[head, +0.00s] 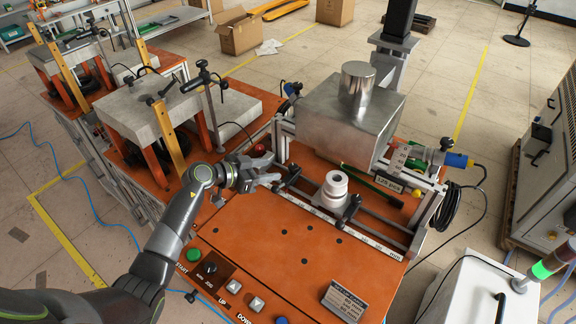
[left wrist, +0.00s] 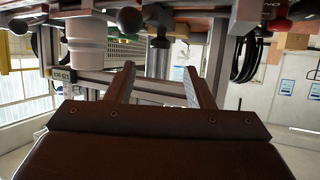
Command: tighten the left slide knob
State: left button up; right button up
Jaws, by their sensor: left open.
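My left gripper (head: 272,170) is open and empty, low over the orange machine top, close beside the left slide knob. The left slide knob (head: 294,171) is a small dark knob at the left end of the rail, just right of my fingertips; contact cannot be told. A second dark knob (head: 354,199) sits farther right on the rail. In the left wrist view, which looks upside down, the open fingers (left wrist: 160,80) have a gap between them. A dark round knob (left wrist: 130,20) shows beyond the fingers; I cannot tell which one it is. My right gripper is not in view.
A white ringed cylinder (head: 335,187) stands on the rails between the knobs. A scale strip (head: 345,226) runs along the front.

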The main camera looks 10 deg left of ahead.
aim_at(290, 166)
pick_arm(q)
jog(key=x, duration=0.8)
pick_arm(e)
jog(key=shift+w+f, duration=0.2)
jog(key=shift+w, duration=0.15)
pick_arm(q)
jog(key=shift+r, duration=0.1)
jog(key=shift+w, duration=0.1)
jog(key=c, duration=0.9)
